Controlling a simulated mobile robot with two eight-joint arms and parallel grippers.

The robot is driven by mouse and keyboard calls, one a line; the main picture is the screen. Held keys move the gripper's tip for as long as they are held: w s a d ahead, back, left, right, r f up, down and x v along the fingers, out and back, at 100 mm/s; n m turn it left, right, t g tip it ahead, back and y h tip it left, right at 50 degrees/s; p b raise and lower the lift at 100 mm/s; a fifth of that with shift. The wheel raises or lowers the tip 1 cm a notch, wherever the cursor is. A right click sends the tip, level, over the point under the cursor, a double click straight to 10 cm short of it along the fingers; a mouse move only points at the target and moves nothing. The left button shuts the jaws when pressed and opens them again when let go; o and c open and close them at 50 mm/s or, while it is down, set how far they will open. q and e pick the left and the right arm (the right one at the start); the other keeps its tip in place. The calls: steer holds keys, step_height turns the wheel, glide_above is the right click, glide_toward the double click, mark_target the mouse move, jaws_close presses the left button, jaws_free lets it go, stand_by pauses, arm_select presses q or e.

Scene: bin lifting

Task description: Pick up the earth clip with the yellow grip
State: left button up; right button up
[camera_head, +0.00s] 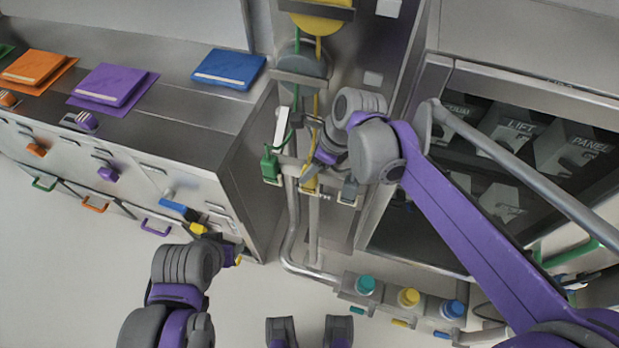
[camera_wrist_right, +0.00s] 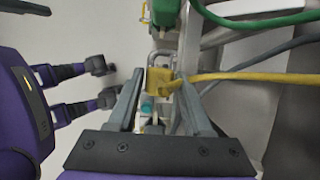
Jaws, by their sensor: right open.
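The earth clip with the yellow grip (camera_head: 310,184) hangs in the middle of a row of clips on a rail, partly hidden by my right gripper in the head view. In the right wrist view the yellow grip (camera_wrist_right: 159,84) sits between the two fingers, with a yellow cable (camera_wrist_right: 245,77) running right from it. My right gripper (camera_wrist_right: 157,97) is open around it; contact cannot be told. In the head view my right gripper (camera_head: 316,168) comes down from above. My left gripper (camera_head: 236,256) is low at the cabinet front; its fingers are unclear.
A green clip (camera_head: 270,166) hangs left of the yellow one and a grey clip (camera_head: 348,191) right. A bent grey pipe (camera_head: 289,245) runs below. Teal, yellow and blue capped items (camera_head: 409,298) stand lower right. A cabinet (camera_head: 190,115) fills the left; a glass-fronted cabinet stands right.

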steer(key=x, duration=0.4)
steer(key=shift+d+f, duration=0.15)
steer(key=shift+f, duration=0.3)
jaws_close()
